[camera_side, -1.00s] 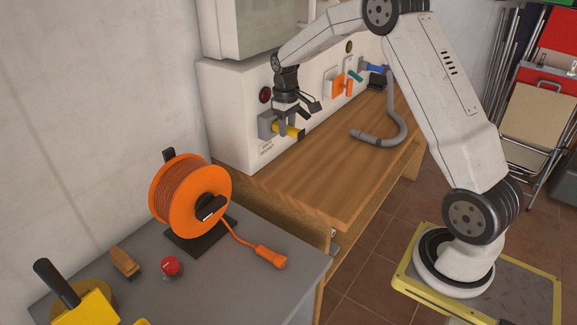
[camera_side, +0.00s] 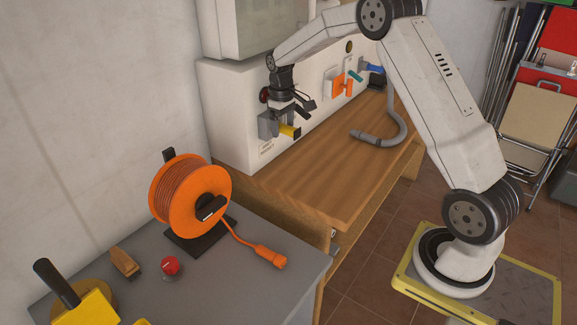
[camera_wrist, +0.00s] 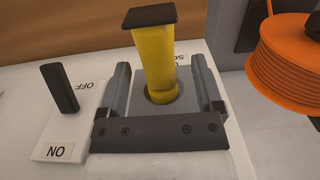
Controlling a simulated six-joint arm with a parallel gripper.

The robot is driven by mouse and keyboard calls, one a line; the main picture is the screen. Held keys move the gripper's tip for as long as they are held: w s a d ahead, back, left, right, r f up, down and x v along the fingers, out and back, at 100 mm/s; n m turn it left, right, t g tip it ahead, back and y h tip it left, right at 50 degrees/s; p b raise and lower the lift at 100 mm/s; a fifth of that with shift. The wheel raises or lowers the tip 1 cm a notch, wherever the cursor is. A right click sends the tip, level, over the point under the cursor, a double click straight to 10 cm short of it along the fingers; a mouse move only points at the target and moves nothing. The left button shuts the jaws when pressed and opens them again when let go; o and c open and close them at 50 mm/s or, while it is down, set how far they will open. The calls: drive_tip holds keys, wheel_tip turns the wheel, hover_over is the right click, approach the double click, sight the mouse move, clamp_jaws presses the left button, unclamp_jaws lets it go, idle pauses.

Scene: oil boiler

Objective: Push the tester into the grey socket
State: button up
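The yellow tester (camera_wrist: 155,60) has a flat black cap. In the wrist view its lower end sits in the round opening of the grey socket (camera_wrist: 178,112), and its body stands out from it. In the side view the tester (camera_side: 289,131) points out from the grey socket (camera_side: 266,126) on the white panel, with its dark cap at the outer end. My gripper (camera_wrist: 160,85) has its two grey fingers apart, one on each side of the tester, with gaps visible. In the side view my gripper (camera_side: 284,117) is just above the tester and partly hides the socket.
An ON/OFF switch with a black lever (camera_wrist: 60,88) is beside the socket. An orange cable reel (camera_side: 190,195) stands on the grey table. A grey bent hose (camera_side: 385,135) lies on the wooden bench (camera_side: 300,185). The bench in front of the socket is clear.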

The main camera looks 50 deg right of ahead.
drive_tip(key=shift+w+r, duration=0.1)
drive_tip(key=shift+r, duration=3.8)
drive_tip(key=shift+r, duration=0.2)
wheel_tip(320, 180, up, 10)
drive_tip(key=shift+w+f, duration=0.15)
drive_tip(key=shift+f, duration=0.05)
